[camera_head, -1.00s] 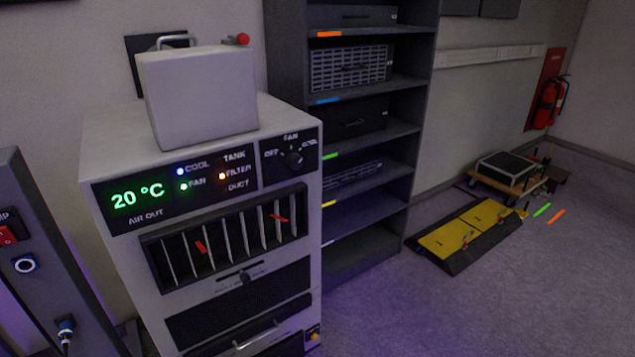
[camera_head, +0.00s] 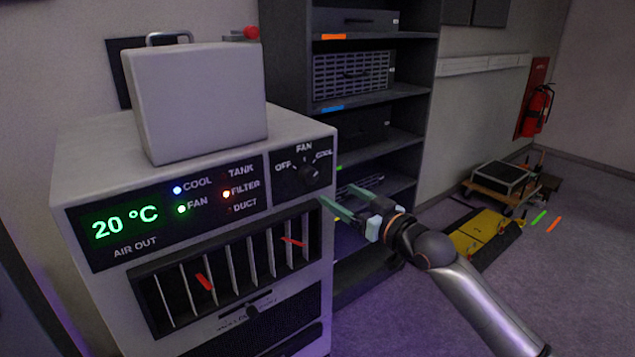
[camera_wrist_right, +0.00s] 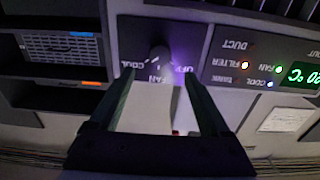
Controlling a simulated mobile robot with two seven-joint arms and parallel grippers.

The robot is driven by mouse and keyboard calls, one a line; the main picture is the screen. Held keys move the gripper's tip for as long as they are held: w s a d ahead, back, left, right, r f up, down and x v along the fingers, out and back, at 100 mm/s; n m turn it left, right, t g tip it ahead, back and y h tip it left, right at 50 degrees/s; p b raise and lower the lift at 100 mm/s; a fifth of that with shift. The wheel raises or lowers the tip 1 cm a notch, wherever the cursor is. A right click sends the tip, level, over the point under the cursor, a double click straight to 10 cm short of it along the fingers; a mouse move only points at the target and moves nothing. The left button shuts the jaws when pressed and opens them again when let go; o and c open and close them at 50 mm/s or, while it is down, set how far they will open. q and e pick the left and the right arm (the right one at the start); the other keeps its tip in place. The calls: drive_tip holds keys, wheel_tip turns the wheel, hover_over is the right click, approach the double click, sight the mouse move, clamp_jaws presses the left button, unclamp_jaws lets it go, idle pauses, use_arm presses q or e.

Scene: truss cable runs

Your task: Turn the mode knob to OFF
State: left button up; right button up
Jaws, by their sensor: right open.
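The mode knob (camera_head: 309,174) is a dark round knob on the black panel at the cooling unit's top right front corner. Labels OFF, FAN and COOL arc over it, left to right. Which label it points at is hard to tell. My right gripper (camera_head: 339,197) is open and empty, below and right of the knob in the head view. In the right wrist view, upside down, the knob (camera_wrist_right: 160,57) shows just beyond and between the open fingertips (camera_wrist_right: 156,73), apart from them. My left gripper is not in view.
The display panel (camera_head: 126,221) reads 20 °C, with lit COOL, FAN and FILTER lamps. A louvred vent (camera_head: 230,262) lies below the knob panel. A white box (camera_head: 197,103) stands on the unit. A dark shelf rack (camera_head: 385,94) stands behind, to the right.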

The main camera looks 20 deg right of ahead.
sight(313, 179)
drive_tip(key=x, duration=0.9)
drive_tip(key=shift+f, duration=0.1)
clamp_jaws()
idle(0.5)
